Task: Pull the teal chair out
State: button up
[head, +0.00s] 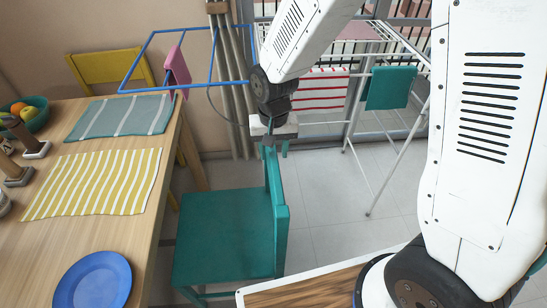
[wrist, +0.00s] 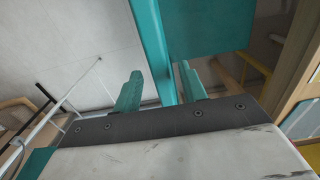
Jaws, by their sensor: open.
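The teal chair (head: 225,236) stands at the right side of the wooden table, its seat beside the table edge and its back on the right. My gripper (head: 270,143) is at the top of the chair's back, pointing down. In the wrist view, the open gripper (wrist: 158,88) has one teal finger on each side of the chair back's edge (wrist: 149,40). I cannot tell whether either finger touches it. The seat (wrist: 210,32) shows beyond the back. The gripper hides the top of the back in the head view.
The wooden table (head: 150,205) holds a blue plate (head: 93,281), striped mats and a fruit bowl (head: 33,115). A yellow chair (head: 110,68) is behind it. A drying rack (head: 357,140) with cloths stands at the back right. Tiled floor (head: 335,205) right of the teal chair is clear.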

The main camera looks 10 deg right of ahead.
jog(key=shift+r, duration=1.95)
jog(key=s+d+r, duration=0.7)
jog(key=s+r, duration=0.2)
jog(key=s, duration=0.2)
jog(key=s+d+r+n+t, duration=0.1)
jog(key=s+d+r, duration=0.6)
jog(key=s+r, duration=0.2)
jog(key=shift+s+r, duration=0.15)
jog(key=shift+s, duration=1)
